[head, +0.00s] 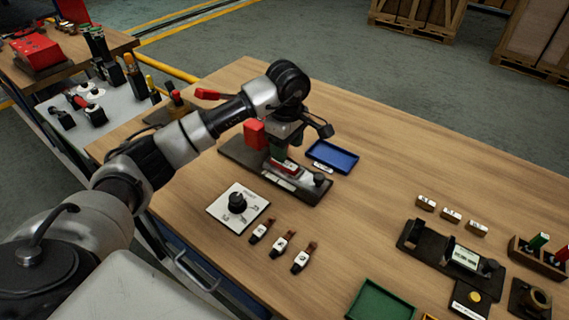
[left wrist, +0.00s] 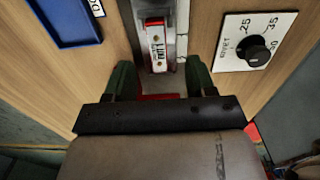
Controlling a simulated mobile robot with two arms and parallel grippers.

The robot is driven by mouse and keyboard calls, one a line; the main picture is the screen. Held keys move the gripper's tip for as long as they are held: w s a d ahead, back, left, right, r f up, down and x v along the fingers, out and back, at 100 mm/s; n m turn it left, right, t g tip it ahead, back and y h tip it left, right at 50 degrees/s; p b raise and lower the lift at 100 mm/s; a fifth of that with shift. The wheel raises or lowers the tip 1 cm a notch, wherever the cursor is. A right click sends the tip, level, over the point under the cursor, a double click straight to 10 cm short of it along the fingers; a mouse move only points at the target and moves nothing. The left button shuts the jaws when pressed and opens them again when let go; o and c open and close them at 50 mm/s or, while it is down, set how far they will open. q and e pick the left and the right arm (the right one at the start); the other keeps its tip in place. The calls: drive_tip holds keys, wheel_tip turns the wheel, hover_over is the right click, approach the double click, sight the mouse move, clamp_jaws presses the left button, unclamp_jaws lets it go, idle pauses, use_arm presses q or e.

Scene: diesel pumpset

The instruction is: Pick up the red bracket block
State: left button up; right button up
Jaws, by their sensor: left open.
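The red bracket block (head: 287,166) sits in a dark fixture (head: 312,190) on the wooden table, with a pale label on it. In the left wrist view the block (left wrist: 155,24) lies in a grey channel, its label facing up. My left gripper (head: 283,149) points down over the fixture. In the left wrist view its green fingers (left wrist: 162,80) are apart, with nothing held between them. The block lies ahead of the gap between the fingers. The gripper partly hides the fixture in the head view. My right gripper is not in view.
A red upright part (head: 254,134) stands at the fixture's left end. A blue tray (head: 333,157) lies behind it, and a white dial plate (head: 222,208) in front. Several small connectors (head: 281,244) and a green tray (head: 381,302) are nearer the front. The table's back right is clear.

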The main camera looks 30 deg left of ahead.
use_arm(q)
drive_tip(key=shift+w+a+f+p, duration=0.15)
drive_tip(key=shift+f+p, duration=0.25)
drive_tip(key=shift+f, duration=1.05)
drive_tip(key=shift+w+a+f+p, duration=0.1)
drive_tip(key=shift+f+p, duration=0.25)
drive_tip(key=shift+f, duration=1.1)
drive_tip(key=c, duration=1)
clamp_jaws()
drive_tip(key=shift+r, duration=0.15)
